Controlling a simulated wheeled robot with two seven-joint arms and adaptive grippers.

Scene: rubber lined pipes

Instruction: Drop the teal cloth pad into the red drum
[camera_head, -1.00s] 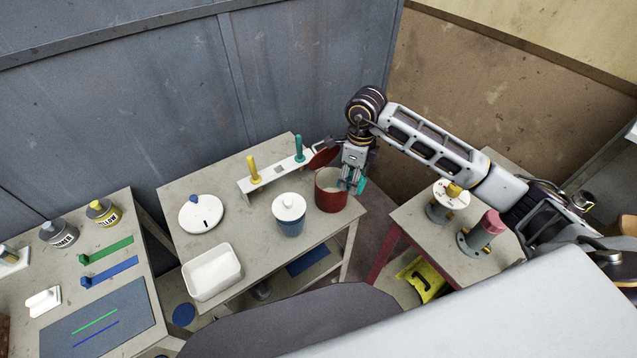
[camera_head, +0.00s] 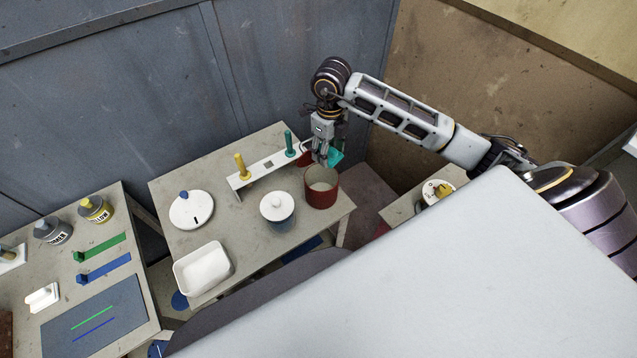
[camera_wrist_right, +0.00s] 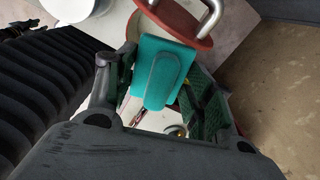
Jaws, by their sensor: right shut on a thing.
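My right gripper (camera_head: 328,152) is shut on the teal cloth pad (camera_head: 337,157). The pad also shows between the fingers in the right wrist view (camera_wrist_right: 160,72), with a raised strip along its middle. The red drum (camera_head: 321,197) stands open-topped near the right corner of the middle table. In the head view the gripper and pad appear just above and behind the drum's far rim. I cannot tell their exact height over it. My left gripper is not in view.
A red lid with a metal handle (camera_wrist_right: 182,22) is close to the pad in the wrist view. A rack with yellow and teal pegs (camera_head: 265,167), a white-lidded blue pot (camera_head: 277,208) and a white tray (camera_head: 203,268) share the table (camera_head: 240,225).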

